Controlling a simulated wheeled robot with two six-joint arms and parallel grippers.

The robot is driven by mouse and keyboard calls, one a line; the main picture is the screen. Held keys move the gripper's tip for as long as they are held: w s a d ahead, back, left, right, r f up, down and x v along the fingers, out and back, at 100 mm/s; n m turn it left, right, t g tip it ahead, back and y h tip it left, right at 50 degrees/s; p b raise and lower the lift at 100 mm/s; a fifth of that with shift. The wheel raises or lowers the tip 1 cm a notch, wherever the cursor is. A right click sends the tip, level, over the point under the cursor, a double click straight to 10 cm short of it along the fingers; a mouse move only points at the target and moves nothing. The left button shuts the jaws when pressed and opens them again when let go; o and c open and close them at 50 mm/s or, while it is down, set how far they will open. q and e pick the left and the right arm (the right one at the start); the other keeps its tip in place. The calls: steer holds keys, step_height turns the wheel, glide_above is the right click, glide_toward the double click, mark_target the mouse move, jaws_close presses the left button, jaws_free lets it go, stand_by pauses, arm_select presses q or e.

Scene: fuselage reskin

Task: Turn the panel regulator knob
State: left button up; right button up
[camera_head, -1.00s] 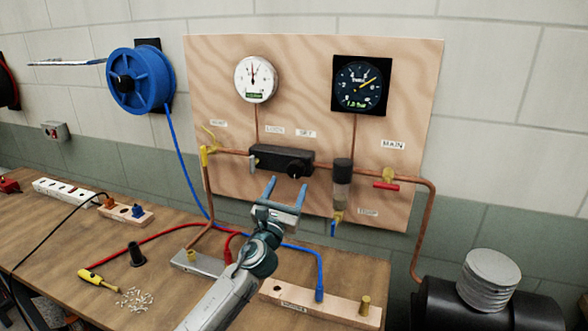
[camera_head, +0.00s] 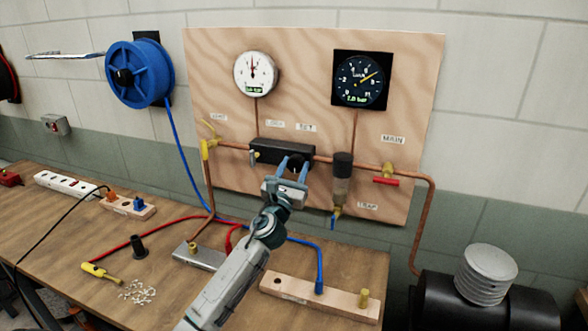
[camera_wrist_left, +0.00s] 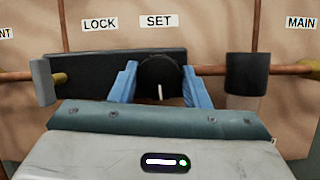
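The black regulator knob (camera_wrist_left: 160,78) sits on the right part of the black regulator block (camera_wrist_left: 98,75), under the SET label (camera_wrist_left: 161,21) in the left wrist view. A light pointer line on the knob points down. My left gripper (camera_head: 293,167) has its two blue fingers apart, one on each side of the knob. In the left wrist view a narrow gap seems to show between each finger (camera_wrist_left: 160,85) and the knob; contact is unclear. In the head view the fingers partly cover the knob. My right gripper is not in view.
A white gauge (camera_head: 256,75) and a black gauge (camera_head: 360,79) hang on the wooden panel (camera_head: 308,65) above. A grey lever (camera_wrist_left: 43,81) is left of the block. A dark-topped filter bowl (camera_head: 342,172) and a red-handled valve (camera_head: 386,178) are to the right.

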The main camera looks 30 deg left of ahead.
arm_select(q)
steer(key=shift+n, duration=0.6)
steer(key=n+y, duration=0.1)
steer(key=n, duration=0.1)
steer(key=n+g+y, duration=0.1)
steer(key=n+y, duration=0.1)
steer(key=n, duration=0.1)
steer(key=shift+d+n+g, duration=0.1)
steer(key=shift+n+g, duration=0.2)
steer(key=n+g+y, duration=0.1)
steer(key=n, duration=0.2)
steer(key=shift+r+n+y, duration=0.15)
steer(key=shift+n+y, duration=0.25)
steer(key=n+g, duration=0.1)
steer(key=n, duration=0.2)
steer(key=shift+y+p, duration=0.3)
steer(key=n+g+p, duration=0.1)
steer(key=n, duration=0.2)
steer(key=n+g+p, duration=0.1)
steer(key=n, duration=0.2)
steer(key=shift+r+g, duration=0.2)
steer(key=shift+g, duration=0.2)
steer(key=n+g+p, duration=0.1)
steer(key=n+p, duration=0.1)
steer(key=n, duration=0.1)
steer(key=shift+n+g+h+p, duration=0.3)
steer(key=shift+n+h+p, duration=0.25)
steer(key=shift+n, duration=0.55)
steer(key=shift+f, duration=0.1)
